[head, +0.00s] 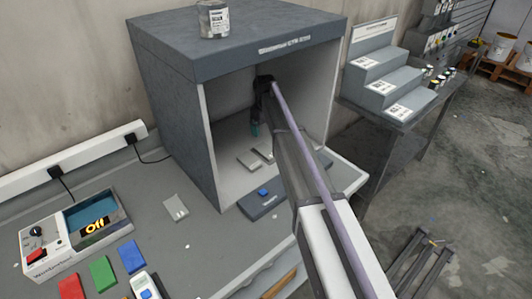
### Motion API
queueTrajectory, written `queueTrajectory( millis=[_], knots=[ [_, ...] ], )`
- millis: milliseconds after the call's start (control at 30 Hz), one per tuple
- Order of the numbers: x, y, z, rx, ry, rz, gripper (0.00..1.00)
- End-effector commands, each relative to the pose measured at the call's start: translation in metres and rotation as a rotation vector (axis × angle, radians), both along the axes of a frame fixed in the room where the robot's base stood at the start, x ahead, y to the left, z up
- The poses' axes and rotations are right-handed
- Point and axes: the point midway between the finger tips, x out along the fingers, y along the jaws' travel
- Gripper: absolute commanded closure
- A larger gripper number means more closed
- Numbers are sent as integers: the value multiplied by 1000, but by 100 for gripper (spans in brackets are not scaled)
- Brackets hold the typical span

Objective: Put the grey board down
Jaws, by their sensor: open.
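My gripper (255,130) reaches into the open front of a grey light booth (172,130), its teal fingertips pointing down. It is open and looks empty, above the booth floor. One small grey board (248,161) lies flat on that floor just below the fingertips. A second pale board (264,154) lies close to its right, partly hidden by my arm. Another light grey board (175,207) lies on the table (190,240), outside the booth to the left.
A dark control box with a blue button (263,192) sits at the booth's front edge. A can (213,20) stands on the booth's roof.

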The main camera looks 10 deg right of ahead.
Motion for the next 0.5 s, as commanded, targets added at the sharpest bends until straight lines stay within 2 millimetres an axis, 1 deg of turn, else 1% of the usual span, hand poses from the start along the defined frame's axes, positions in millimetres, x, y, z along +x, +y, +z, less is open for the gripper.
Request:
queueTrajectory(
  millis=[67,200,300,367,467,500],
  knots=[
    [-1,0,-9,0,0,-2,12],
    [-1,0,-40,0,0,-3,12],
    [-1,0,-58,0,0,-4,12],
    [-2,0,-61,0,0,-4,12],
    [-2,0,-58,0,0,-5,12],
    [-2,-1,-59,0,0,-5,12]
  ],
)
